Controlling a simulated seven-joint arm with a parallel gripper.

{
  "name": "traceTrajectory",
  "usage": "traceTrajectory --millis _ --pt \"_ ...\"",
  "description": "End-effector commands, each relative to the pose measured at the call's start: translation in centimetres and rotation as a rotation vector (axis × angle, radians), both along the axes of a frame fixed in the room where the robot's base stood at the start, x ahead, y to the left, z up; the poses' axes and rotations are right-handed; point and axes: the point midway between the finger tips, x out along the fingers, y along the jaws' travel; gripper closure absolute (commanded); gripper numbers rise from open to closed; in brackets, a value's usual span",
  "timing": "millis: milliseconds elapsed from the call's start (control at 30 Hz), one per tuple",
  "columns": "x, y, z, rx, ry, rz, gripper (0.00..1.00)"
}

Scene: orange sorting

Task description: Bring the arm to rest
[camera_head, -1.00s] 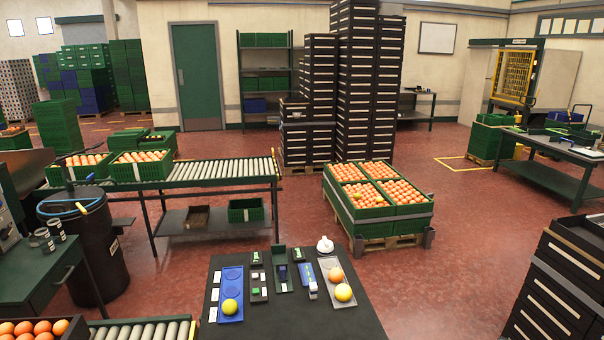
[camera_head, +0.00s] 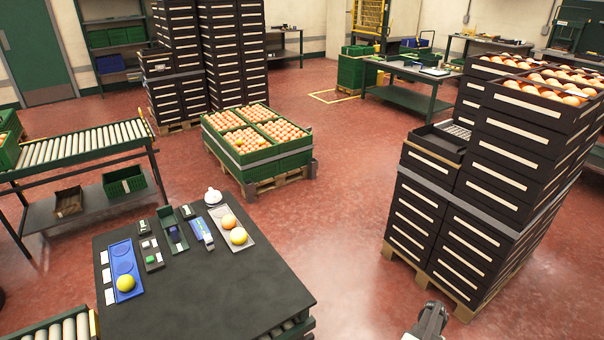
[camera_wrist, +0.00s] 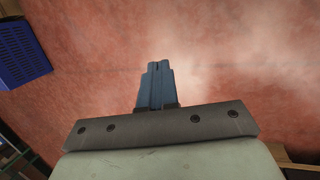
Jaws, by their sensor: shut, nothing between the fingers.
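My gripper (camera_wrist: 157,66) is shut and empty in the wrist view, its two fingers side by side over the bare red floor. In the head view, part of my gripper (camera_head: 430,318) shows at the bottom edge, right of the black worktable (camera_head: 235,290) and apart from it. On the table, a yellow fruit (camera_head: 125,283) lies in the front end of a blue tray (camera_head: 122,258). A grey tray (camera_head: 222,215) holds an orange fruit (camera_head: 228,221) and a yellow fruit (camera_head: 238,236).
Stacked black crates (camera_head: 495,175) stand on a pallet close beyond my gripper. Green crates of oranges (camera_head: 270,158) stand on a pallet behind the table. A blue crate (camera_wrist: 22,55) is at the left in the wrist view. Red floor (camera_head: 360,230) between is clear.

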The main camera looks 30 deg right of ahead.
Motion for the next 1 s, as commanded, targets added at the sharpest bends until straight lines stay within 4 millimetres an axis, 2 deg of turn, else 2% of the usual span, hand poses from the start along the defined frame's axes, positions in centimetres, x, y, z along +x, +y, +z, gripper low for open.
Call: traceTrajectory --millis 100,233,467,567,800,1000 --pt "0.2 2.7 -0.5 0.039 0.007 0.043 1.0" --pt "1.2 5.0 -0.8 0.068 0.006 0.089 1.0" --pt "3.5 9.0 -0.9 0.107 0.001 0.174 1.0" --pt "4.8 11.3 -0.8 0.127 -0.002 0.224 1.0" --pt "8.2 19.3 -0.4 0.195 -0.011 0.388 1.0" --pt "9.6 25.9 0.2 0.254 -0.012 0.526 1.0"
